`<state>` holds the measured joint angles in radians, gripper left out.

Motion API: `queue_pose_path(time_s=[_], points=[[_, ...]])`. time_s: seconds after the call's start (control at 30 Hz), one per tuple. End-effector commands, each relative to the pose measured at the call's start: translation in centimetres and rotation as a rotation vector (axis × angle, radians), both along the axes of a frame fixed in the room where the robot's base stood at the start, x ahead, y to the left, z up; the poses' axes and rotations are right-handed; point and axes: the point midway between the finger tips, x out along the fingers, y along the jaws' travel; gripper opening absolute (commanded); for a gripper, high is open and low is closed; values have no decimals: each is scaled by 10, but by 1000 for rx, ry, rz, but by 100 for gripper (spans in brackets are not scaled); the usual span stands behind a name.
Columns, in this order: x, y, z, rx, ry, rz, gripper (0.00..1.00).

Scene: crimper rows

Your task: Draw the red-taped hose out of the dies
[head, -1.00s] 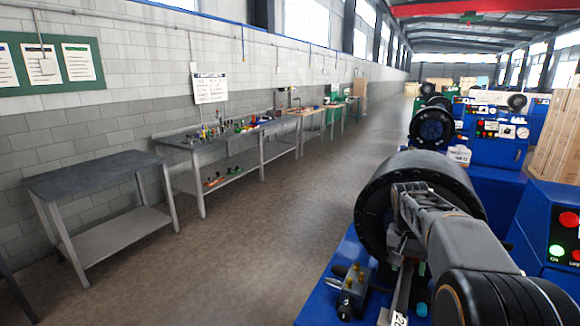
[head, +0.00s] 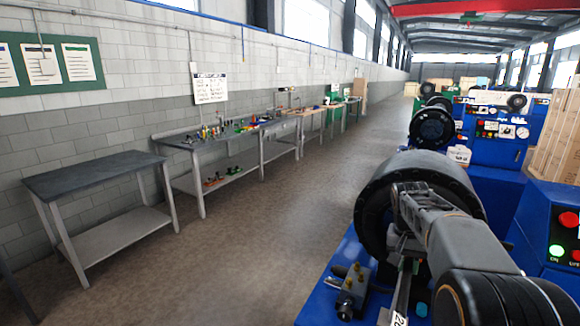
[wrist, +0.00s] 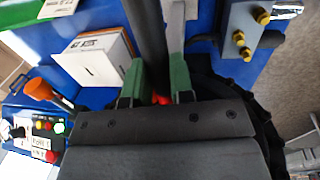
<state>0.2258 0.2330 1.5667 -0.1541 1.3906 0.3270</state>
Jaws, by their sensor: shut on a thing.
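The hose (wrist: 147,35) is a black tube running up the wrist view between the green fingers of my gripper (wrist: 156,78). My gripper is shut on it. A bit of red tape (wrist: 161,99) shows between the fingers, close to the gripper body. The crimper's round black head (wrist: 212,62) lies partly behind my gripper. In the head view the same crimper head (head: 375,200) is at the lower right, with my arm across its front. My arm hides the dies and the hose there, so I cannot tell how far the hose sits in the dies.
A fitting block with brass knobs (wrist: 240,38) stands on the blue machine beside the hose. A white box (wrist: 97,58) and a control panel (wrist: 38,135) are on the other side. More crimpers (head: 433,127) stand beyond. Benches (head: 90,180) line the wall; the aisle floor is clear.

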Motion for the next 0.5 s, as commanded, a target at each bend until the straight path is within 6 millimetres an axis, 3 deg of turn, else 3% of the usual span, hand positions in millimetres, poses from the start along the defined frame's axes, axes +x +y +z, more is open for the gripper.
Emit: queue_pose_path(time_s=[0.5], points=[[0,0,5,0,-2,0,0]])
